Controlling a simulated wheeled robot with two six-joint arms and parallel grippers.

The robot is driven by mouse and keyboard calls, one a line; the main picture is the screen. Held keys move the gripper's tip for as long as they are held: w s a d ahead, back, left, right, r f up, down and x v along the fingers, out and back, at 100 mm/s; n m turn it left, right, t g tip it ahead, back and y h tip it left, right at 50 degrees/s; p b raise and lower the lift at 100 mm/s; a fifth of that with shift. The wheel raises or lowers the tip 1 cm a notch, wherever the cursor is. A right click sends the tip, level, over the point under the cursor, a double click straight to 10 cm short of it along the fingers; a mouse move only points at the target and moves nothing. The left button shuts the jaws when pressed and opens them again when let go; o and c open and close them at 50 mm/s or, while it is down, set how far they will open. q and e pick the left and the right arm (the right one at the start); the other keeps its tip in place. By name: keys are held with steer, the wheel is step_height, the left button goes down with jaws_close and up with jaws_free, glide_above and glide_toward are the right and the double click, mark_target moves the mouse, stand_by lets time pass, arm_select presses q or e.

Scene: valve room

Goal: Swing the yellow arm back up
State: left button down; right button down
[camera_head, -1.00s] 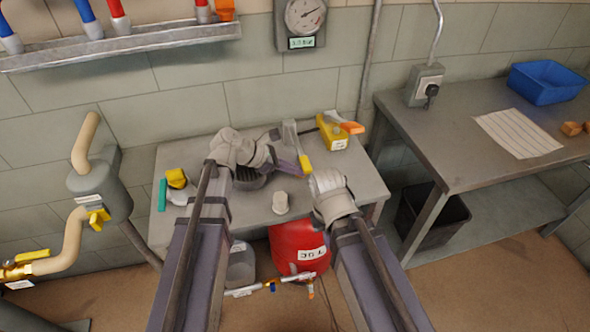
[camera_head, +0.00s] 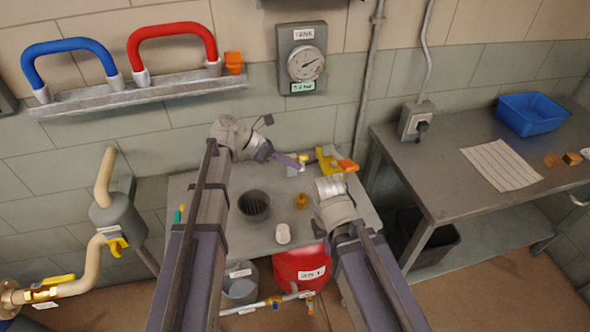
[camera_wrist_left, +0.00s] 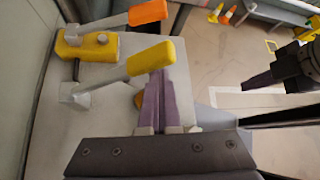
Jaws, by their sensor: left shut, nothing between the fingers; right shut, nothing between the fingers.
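A lever with a yellow grip (camera_wrist_left: 150,58) reaches from a grey pivot at the left to the middle of the left wrist view. In the head view, its yellow end (camera_head: 303,158) shows small at the back of the grey table (camera_head: 230,195). My left gripper (camera_head: 300,167) is shut and empty; its purple fingertips (camera_wrist_left: 157,78) are right by the grip's lower side. I cannot tell whether they touch. My right gripper (camera_wrist_left: 250,83) is shut and empty over the table's right side; in the head view its wrist hides its fingers.
A yellow block with an orange-handled lever (camera_head: 330,158) stands close behind and right. A dark round cup (camera_head: 254,205), a brass knob (camera_head: 301,201) and a white cap (camera_head: 283,233) are on the table. A wall valve with a yellow handle (camera_head: 53,281) is far left.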

arm_select(q)
steer(key=w+a+r+p, duration=0.2)
steer(key=w+r+p, duration=0.2)
steer(key=w, duration=0.3)
steer(key=shift+w+a+r, duration=0.2)
steer(key=shift+w+r, duration=0.15)
steer(key=shift+r, duration=0.4)
steer(key=shift+p, duration=0.35)
